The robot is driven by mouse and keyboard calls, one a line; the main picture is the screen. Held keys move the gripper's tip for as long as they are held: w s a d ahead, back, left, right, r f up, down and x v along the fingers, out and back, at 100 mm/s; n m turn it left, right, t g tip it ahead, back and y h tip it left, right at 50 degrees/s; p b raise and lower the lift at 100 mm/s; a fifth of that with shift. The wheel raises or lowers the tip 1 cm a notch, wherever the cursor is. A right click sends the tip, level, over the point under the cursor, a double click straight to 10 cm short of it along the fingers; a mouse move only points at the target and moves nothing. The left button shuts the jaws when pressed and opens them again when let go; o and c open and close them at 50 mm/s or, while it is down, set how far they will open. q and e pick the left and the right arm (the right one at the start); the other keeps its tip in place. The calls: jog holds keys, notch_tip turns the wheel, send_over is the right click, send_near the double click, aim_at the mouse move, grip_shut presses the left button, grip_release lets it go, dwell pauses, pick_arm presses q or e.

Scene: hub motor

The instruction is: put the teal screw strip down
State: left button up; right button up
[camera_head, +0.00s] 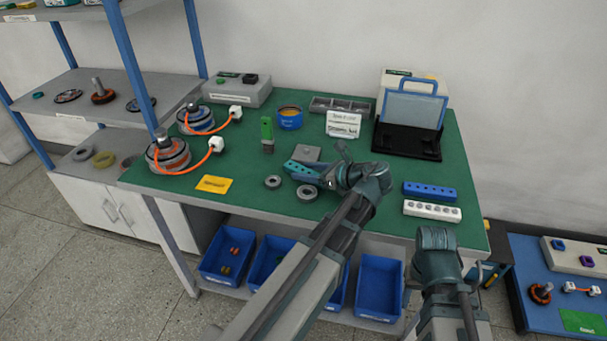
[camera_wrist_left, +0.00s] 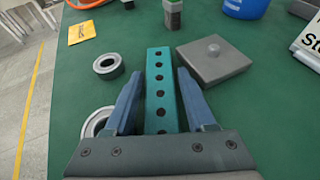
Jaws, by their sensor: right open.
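The teal screw strip (camera_wrist_left: 160,88), a bar with a row of dark holes, lies between the two fingers of my left gripper (camera_wrist_left: 160,72) in the left wrist view. The fingertips are close against its sides, and its far end reaches past them. In the head view the strip (camera_head: 303,170) shows just left of my left gripper (camera_head: 326,180), over the middle of the green table; whether it touches the tabletop is unclear. My right gripper (camera_head: 482,274) is at the table's front right, open and empty, partly hidden by its wrist.
Two grey rings (camera_head: 307,192) (camera_head: 273,182) and a grey square plate (camera_head: 307,153) are close to the strip. A blue strip (camera_head: 430,191) and a white strip (camera_head: 432,210) lie at the right. A yellow card (camera_head: 214,184) lies front left. Green surface shows between them.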

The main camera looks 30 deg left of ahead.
pick_arm(q)
grip_shut()
jog(key=shift+a, duration=0.1)
